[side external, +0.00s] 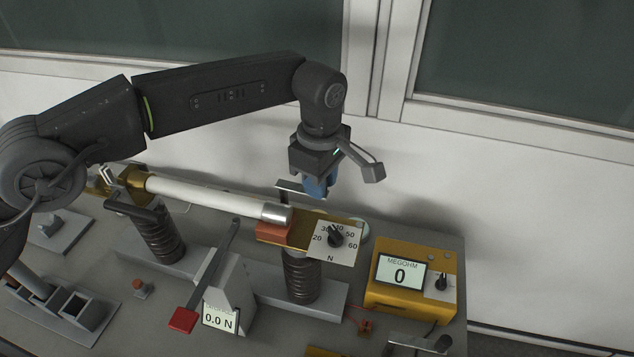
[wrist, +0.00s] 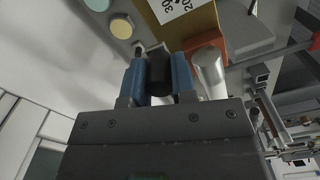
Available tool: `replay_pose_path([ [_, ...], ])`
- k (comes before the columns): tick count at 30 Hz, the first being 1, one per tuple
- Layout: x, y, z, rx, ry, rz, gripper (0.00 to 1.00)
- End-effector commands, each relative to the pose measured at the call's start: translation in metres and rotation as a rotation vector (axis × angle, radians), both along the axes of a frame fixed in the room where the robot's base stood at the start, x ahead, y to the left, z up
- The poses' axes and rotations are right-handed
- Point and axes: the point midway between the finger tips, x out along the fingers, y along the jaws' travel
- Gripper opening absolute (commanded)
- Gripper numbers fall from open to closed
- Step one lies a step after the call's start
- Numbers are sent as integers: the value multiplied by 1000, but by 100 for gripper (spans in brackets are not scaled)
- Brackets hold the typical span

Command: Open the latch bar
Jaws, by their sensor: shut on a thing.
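My gripper (side external: 318,190) is above the right-hand end of the fuse stand, with its blue fingers pointing down. In the wrist view, the fingers (wrist: 160,62) are shut on a dark round grip (wrist: 160,76), which looks like the handle of the latch bar. A grey bar (side external: 293,187) shows just left of the fingers in the side view; the fingers hide where it joins the grip. The white fuse tube (side external: 210,195) lies across the two holders, its metal cap (side external: 276,212) below and left of my gripper. The cap also shows in the wrist view (wrist: 209,68).
A force dial (side external: 334,237) sits in front of my gripper. A yellow megohm meter (side external: 408,277) reading 0 stands to the right. Another dark handle (side external: 135,208) is at the left holder. The wall is close behind.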

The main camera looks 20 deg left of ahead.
Motion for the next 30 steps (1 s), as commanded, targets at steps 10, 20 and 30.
replay_pose_path([
  [10,5,0,1,-3,-2,63,0],
  [20,5,0,1,-3,-4,66,0],
  [30,5,0,0,-2,-2,63,50],
])
